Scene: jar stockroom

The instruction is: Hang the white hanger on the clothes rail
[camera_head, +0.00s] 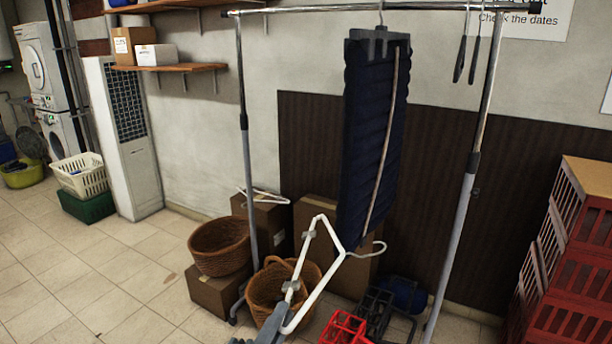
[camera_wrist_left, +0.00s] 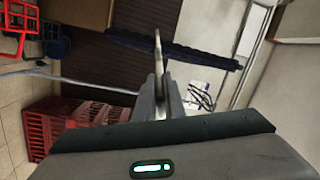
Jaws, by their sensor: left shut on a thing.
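The white hanger (camera_head: 318,282) is in the air in the head view, tilted steeply. Its hook (camera_head: 378,248) points right, and two grey clips sit on its bar. My left gripper (camera_head: 278,326) is shut on its lower end. In the left wrist view the fingers (camera_wrist_left: 162,98) close on the hanger (camera_wrist_left: 157,48), seen nearly edge-on. The clothes rail (camera_head: 310,10) runs across the top of the head view, well above the hanger. A dark navy quilted garment (camera_head: 372,130) hangs from it, behind and above the white hanger. My right gripper is not in view.
Dark hangers (camera_head: 467,58) hang at the rail's right. Another white hanger (camera_head: 266,194) lies on a box. Red crates (camera_head: 570,250) are stacked at right. Rail between garment and left post is bare.

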